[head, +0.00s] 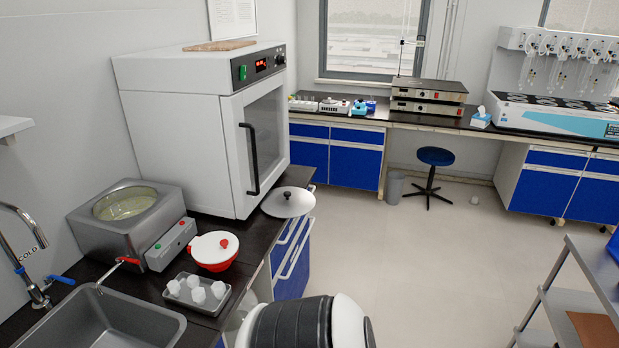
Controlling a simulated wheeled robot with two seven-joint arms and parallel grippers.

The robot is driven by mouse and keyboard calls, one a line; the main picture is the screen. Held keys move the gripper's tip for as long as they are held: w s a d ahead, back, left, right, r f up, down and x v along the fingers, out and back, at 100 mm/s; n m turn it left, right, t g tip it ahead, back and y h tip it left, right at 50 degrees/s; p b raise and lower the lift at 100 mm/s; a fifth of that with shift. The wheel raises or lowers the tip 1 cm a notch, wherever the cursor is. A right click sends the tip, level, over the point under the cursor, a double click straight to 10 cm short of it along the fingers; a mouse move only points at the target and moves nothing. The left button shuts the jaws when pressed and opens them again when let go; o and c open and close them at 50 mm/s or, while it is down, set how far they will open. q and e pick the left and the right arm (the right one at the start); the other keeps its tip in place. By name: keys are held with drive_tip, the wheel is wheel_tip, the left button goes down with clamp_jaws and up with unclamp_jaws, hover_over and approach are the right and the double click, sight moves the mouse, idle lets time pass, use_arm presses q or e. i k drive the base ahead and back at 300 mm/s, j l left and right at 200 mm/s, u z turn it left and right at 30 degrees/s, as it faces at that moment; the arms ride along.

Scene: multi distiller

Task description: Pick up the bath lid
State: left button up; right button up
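A round pale grey lid with a small dark knob, which looks like the bath lid (290,204), lies on the black counter in front of the white oven, at the counter's right edge. The steel water bath (160,224) stands to its left, near the wall, with its round opening uncovered and yellowish inside. Neither of my grippers shows in the head view. A black and white part of my own body is at the bottom middle, below the lid and apart from it in the picture.
A red pot with a white lid (208,246) and a grey tray (216,308) holding several white pieces stand between bath and counter edge. The sink (150,325) is at bottom left. The oven (190,135) stands behind the lid. The floor (420,260) to the right is clear.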

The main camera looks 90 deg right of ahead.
sight(286, 202)
drive_tip(key=z, duration=2.65)
drive_tip(key=i+l+u, duration=0.15)
drive_tip(key=i+l, duration=0.3)
